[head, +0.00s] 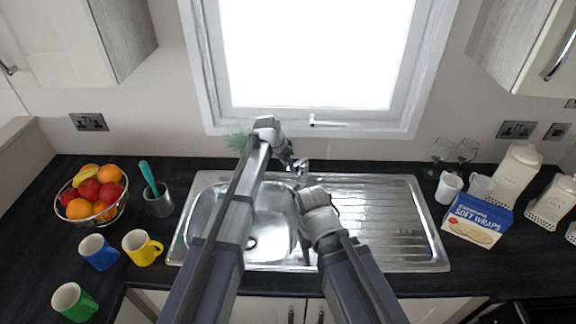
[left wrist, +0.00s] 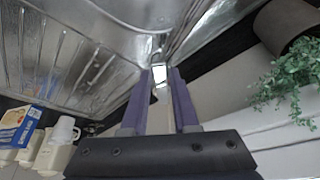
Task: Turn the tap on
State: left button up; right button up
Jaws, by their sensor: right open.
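The chrome tap (head: 301,167) stands behind the sink, below the window. Its metal (left wrist: 158,56) shows just beyond my left fingertips in the left wrist view. My left gripper (head: 290,160) reaches down to the tap from its left. In the left wrist view my left gripper (left wrist: 160,76) has its two purple fingers apart, with a bright piece of the tap showing between the tips. I cannot tell whether either finger touches it. My right gripper (head: 304,240) is lower, over the sink; its fingers are largely hidden by its arm.
The steel sink (head: 205,190) has its drainer (head: 380,205) on the right. Left are a fruit bowl (head: 122,208), a utensil pot (head: 159,206) and several mugs. Right are glasses, white cups, a blue wraps box (head: 478,219) and canisters. A plant (left wrist: 288,78) is near the left wrist.

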pick_arm(q)
grip_shut()
dwell(0.9)
